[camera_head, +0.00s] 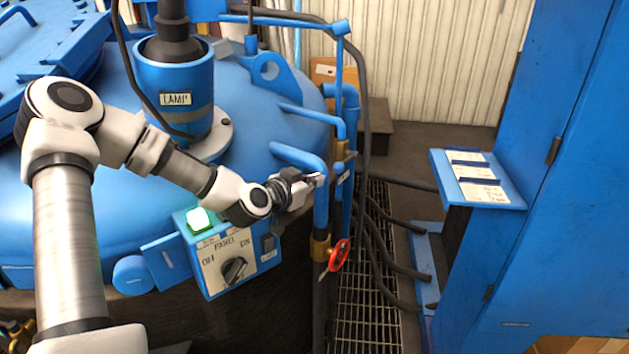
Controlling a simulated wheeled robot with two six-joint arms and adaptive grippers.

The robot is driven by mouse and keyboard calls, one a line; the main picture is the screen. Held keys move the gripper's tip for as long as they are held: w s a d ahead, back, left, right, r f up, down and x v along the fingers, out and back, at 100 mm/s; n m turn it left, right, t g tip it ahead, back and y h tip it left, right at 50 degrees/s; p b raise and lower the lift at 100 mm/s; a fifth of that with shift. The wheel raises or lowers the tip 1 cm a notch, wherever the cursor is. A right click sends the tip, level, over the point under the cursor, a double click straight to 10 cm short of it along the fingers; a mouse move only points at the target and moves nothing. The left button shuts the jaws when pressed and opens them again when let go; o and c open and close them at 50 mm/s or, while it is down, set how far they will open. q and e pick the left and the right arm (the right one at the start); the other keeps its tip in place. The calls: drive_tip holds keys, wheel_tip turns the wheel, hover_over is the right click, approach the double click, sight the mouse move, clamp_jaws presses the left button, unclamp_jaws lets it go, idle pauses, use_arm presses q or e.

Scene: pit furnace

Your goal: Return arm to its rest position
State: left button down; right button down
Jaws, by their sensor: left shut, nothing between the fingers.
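My left arm reaches in from the left over the blue furnace lid. My left gripper (318,180) is shut and empty, with its fingertips close to a blue vertical pipe (321,212); I cannot tell if they touch it. Below and left of the gripper is a blue control panel (213,275) with a lit green button (200,219) and a black OFF/ON knob (234,270). My right gripper is not in view.
A blue lamp housing (168,75) labelled LAMP rises from the lid (255,110) behind my arm. Black hoses (385,235) run over a floor grating (368,315). A blue cabinet (565,190) with a small shelf (505,192) stands at right.

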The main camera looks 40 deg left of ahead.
use_arm(q)
drive_tip(key=shift+w+a+f, duration=0.1)
drive_tip(key=shift+w+f, duration=0.05)
drive_tip(key=shift+w, duration=0.05)
drive_tip(key=shift+s, duration=0.1)
drive_tip(key=s+d+f+m+g+h, duration=0.1)
drive_tip(key=s+d+f+m+g, duration=0.15)
drive_tip(key=s+d+f, duration=0.45)
drive_tip(key=s+d+f+m+g, duration=0.15)
drive_tip(key=f+g, duration=0.25)
drive_tip(key=f, duration=0.7)
drive_tip(key=s+d+f+m+g+h, duration=0.1)
drive_tip(key=s+d+f+g, duration=0.3)
drive_tip(key=f, duration=0.5)
drive_tip(key=s+d+f+n+g, duration=0.2)
drive_tip(key=s+d+f+n, duration=0.1)
drive_tip(key=s, duration=0.7)
drive_tip(key=s+d+f+n+g+y, duration=0.1)
drive_tip(key=s+d+f+n+g, duration=0.1)
drive_tip(key=s, duration=0.8)
drive_tip(key=shift+s+d+f+n, duration=0.2)
drive_tip(key=shift+d+f+n, duration=0.4)
drive_tip(key=shift+d+f, duration=0.3)
drive_tip(key=shift+a+g, duration=0.1)
drive_tip(key=shift+g, duration=0.15)
